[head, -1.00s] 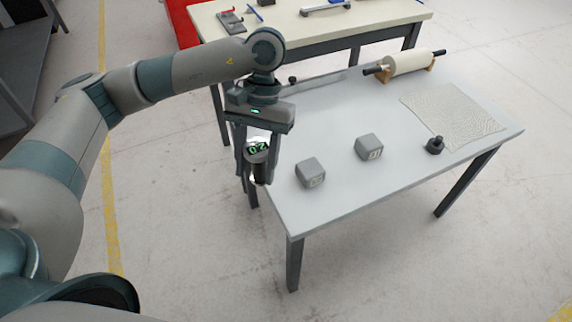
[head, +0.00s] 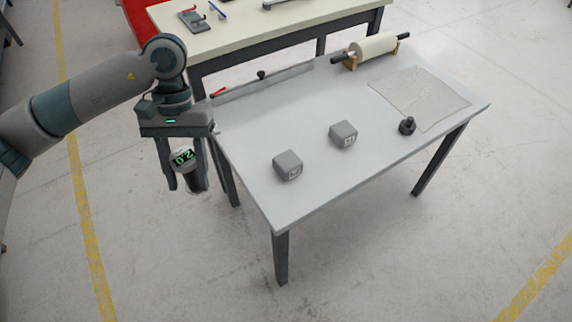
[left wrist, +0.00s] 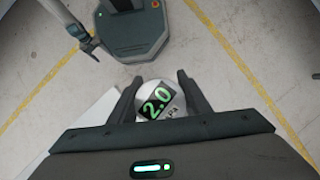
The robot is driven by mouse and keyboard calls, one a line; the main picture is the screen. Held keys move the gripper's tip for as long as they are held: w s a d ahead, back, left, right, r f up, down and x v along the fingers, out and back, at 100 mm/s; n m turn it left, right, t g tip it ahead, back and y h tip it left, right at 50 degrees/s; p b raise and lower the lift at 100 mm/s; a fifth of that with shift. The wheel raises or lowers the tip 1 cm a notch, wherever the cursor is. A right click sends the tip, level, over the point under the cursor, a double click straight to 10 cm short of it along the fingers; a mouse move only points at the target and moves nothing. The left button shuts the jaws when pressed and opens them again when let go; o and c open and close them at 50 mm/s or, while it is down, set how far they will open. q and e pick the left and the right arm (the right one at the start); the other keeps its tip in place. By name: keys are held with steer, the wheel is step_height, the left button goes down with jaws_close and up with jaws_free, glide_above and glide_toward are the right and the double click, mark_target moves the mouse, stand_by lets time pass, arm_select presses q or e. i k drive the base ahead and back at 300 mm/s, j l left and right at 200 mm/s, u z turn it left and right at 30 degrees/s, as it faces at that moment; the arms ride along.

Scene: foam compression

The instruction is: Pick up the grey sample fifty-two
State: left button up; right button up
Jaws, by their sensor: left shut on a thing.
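Two small grey cubes with pale labels rest on the grey table: a nearer left cube (head: 286,162) and a farther right cube (head: 343,132). The label numbers are too small to read surely, so I cannot tell which is fifty-two. My left gripper (head: 187,184) is off the table's left edge, well left of both cubes.
The grey table (head: 300,215) also holds a roller on a stand (head: 373,47), a textured sheet (head: 425,95) and a small black knobbed piece (head: 407,126). A cream workbench (head: 260,32) stands behind. The table's front middle is clear.

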mark_target(288, 166)
steer(key=i+l+u, duration=0.15)
steer(key=l+u, duration=0.2)
steer(key=l, duration=0.2)
steer(key=i+l+u, duration=0.1)
steer(key=l+u, duration=0.25)
steer(key=l, duration=0.2)
steer(key=l+u, duration=0.4)
steer(key=l, duration=0.15)
